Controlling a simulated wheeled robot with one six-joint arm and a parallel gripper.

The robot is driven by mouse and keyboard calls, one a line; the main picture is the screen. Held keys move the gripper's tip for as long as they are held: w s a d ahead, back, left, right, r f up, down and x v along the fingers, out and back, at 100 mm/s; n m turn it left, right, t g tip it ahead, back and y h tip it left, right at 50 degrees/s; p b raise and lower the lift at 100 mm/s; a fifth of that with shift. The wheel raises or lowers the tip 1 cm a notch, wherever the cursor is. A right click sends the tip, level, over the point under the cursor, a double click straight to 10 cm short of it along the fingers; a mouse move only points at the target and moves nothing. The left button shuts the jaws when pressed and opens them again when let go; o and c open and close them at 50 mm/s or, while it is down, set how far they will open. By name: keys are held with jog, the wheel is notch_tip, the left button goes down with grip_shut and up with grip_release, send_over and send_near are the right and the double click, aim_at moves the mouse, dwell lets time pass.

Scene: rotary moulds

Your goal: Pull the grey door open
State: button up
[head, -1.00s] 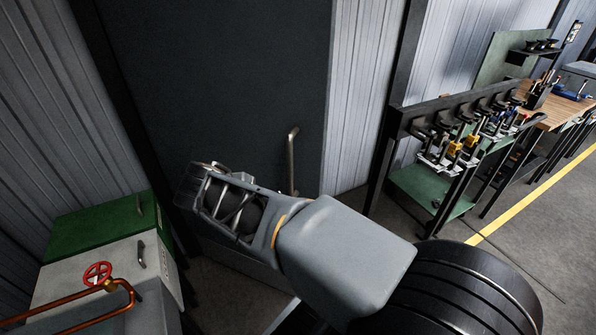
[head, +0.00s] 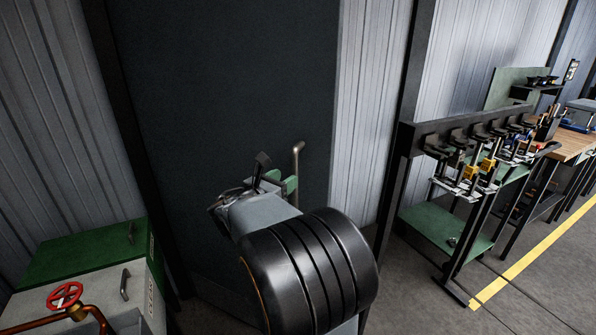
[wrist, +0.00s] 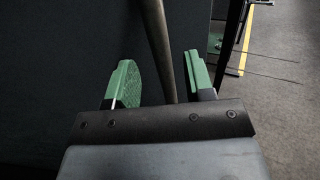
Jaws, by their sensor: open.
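The grey door (head: 225,90) is a tall dark panel in the head view, and it looks shut in its frame. Its upright bar handle (head: 297,165) is near its right edge. In the wrist view the handle (wrist: 158,45) runs down between the two green-padded fingers of my gripper (wrist: 160,80). The fingers are open, one on each side of the bar, with gaps visible. In the head view my gripper (head: 276,180) is at the handle, and my arm hides the handle's lower part.
A green and white cabinet with a red valve wheel (head: 65,296) and copper pipe stands at lower left. A rack of clamps (head: 470,150) and a wooden workbench (head: 570,143) stand along the right wall. The floor (head: 410,285) between door and rack is clear.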

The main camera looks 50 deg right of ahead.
jog(key=d, duration=0.7)
jog(key=shift+w, duration=0.35)
jog(key=shift+c, duration=0.2)
jog(key=shift+a, duration=0.1)
grip_shut()
jog(key=shift+p, duration=0.3)
